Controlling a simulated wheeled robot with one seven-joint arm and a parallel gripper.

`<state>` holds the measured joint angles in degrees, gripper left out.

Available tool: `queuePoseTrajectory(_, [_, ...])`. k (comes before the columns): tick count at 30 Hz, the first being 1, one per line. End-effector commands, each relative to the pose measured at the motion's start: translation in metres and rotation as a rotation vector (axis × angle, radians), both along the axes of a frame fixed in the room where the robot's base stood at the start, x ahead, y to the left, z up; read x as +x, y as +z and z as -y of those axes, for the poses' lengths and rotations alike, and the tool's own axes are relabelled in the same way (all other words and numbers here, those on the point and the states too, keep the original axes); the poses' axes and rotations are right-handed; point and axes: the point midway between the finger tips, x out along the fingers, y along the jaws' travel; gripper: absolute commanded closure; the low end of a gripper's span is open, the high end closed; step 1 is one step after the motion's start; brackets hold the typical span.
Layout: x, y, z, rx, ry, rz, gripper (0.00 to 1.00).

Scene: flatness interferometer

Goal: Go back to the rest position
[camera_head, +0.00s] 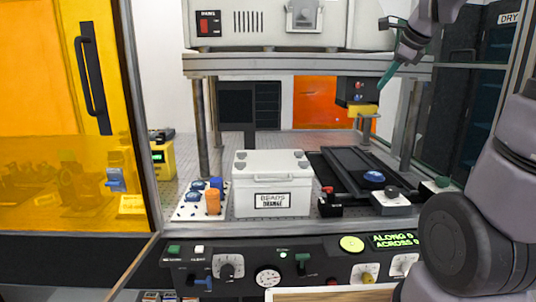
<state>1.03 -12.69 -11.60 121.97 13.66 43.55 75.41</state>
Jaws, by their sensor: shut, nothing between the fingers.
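My gripper (388,76) is at the upper right, with its teal fingertips pointing down and to the left. It is shut and empty. It hangs in the air near the black and yellow head (357,95) of the instrument, and I cannot tell the gap in depth. My grey arm reaches in from the right edge and passes in front of part of the bench. The upper arm link is cut off by the top edge.
A white box (272,205) stands on the bench, beside a holder (188,212) with orange and blue pieces. A dark slide (350,165) lies right of it. Posts (199,115) carry an overhead cabinet (265,25). A control panel (235,290) runs along the front. A yellow door (35,60) stands left.

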Motion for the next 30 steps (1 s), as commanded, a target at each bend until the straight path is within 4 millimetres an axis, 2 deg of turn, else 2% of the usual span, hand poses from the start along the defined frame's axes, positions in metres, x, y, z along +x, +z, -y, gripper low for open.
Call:
queuePoseTrajectory(1, [-0.025,0.004,-0.015,-0.088,0.134,0.029,1.00])
queuePoseTrajectory(6, [-0.102,0.001,-0.053,-0.441,0.624,0.122,1.00])
queuePoseTrajectory(9, [-0.142,-0.007,-0.068,-0.638,0.880,0.170,1.00])
queuePoseTrajectory(13, [-0.179,-0.020,-0.079,-0.838,1.130,0.212,1.00])
queuePoseTrajectory(18, [-0.200,-0.030,-0.084,-0.965,1.289,0.233,1.00])
queuePoseTrajectory(30, [-0.202,-0.031,-0.084,-0.980,1.308,0.235,1.00])
